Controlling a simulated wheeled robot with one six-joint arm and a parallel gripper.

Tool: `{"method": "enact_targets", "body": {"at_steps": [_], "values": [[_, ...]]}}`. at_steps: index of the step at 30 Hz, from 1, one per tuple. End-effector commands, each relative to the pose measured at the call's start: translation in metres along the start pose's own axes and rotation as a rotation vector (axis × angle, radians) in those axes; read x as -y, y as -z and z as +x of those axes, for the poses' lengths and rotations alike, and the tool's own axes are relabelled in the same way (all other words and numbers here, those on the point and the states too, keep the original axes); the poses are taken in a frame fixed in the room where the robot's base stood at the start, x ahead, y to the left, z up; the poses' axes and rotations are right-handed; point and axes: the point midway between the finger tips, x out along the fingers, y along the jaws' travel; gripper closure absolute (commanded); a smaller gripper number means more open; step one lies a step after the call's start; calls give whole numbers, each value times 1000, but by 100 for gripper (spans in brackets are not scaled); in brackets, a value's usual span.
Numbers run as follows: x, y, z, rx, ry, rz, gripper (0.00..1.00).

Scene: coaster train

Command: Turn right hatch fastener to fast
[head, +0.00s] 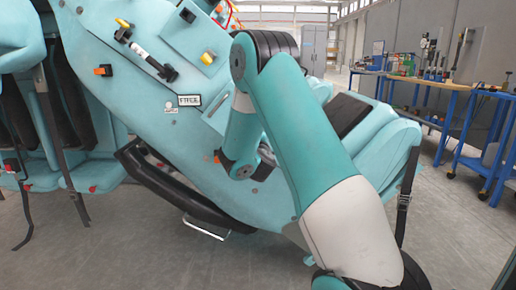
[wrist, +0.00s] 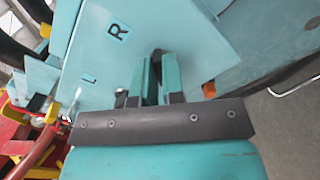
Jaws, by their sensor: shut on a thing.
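A small dark knob (wrist: 120,98) shows just left of the fingers, and an orange bit (wrist: 209,90) just right. In the head view my arm covers the gripper and the fastener; the light-blue coaster car (head: 150,90) fills the left and middle.
On the car are a black lever (head: 150,62), yellow and orange knobs (head: 207,58) and a label plate (head: 189,100). A red and yellow structure (wrist: 30,135) is at lower left in the wrist view. Blue workbenches (head: 480,100) stand at right; the grey floor (head: 450,220) before them is clear.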

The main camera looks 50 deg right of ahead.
Motion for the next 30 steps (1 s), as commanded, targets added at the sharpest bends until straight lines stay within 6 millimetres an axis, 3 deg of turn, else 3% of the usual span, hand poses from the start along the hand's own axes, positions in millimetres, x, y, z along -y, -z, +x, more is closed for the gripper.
{"method": "enact_targets", "body": {"at_steps": [18, 30], "values": [[9, 1, -1, 1, -1, 573, 100], [8, 2, -1, 1, -2, 819, 100]]}}
